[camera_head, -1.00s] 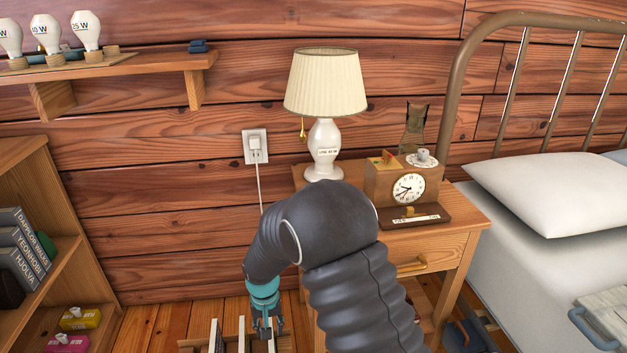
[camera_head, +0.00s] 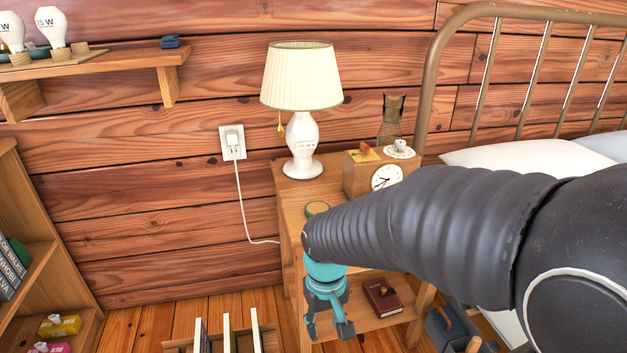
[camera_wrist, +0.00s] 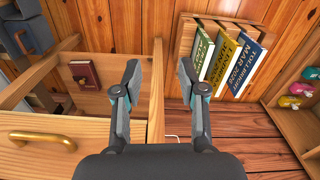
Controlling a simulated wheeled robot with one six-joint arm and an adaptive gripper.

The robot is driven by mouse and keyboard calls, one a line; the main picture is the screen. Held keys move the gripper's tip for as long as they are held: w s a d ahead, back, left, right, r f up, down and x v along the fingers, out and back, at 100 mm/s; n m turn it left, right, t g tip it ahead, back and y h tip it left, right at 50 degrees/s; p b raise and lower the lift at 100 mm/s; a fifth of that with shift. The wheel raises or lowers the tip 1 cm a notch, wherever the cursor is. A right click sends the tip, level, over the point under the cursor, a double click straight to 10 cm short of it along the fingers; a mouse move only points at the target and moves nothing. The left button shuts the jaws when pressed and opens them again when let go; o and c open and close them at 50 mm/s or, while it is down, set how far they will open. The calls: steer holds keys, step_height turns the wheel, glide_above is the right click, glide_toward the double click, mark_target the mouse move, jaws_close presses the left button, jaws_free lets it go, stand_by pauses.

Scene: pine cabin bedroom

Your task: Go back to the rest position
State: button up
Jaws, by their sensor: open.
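My gripper (camera_head: 328,322) hangs pointing down at the left front of the nightstand (camera_head: 285,207), at about the height of its lower shelf. In the wrist view my gripper (camera_wrist: 160,80) has its two fingers well apart with nothing between them. The side edge of the nightstand (camera_wrist: 155,100) shows behind the gap. My arm crosses the head view from the right and hides the drawer front and part of the nightstand top.
A white lamp (camera_head: 301,135) and a clock box (camera_head: 362,176) stand on the nightstand. A red book (camera_head: 382,297) lies on its lower shelf. A floor rack holds several upright books (camera_wrist: 222,60). A bookcase (camera_head: 35,200) stands left; the bed (camera_head: 500,155) is right.

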steer(key=s+d+r+m+t, duration=0.4)
steer(key=s+d+r, duration=0.6)
steer(key=d+r, duration=0.3)
steer(key=shift+d+r+t, duration=0.3)
steer(key=shift+t, duration=0.5)
steer(key=shift+a, duration=0.1)
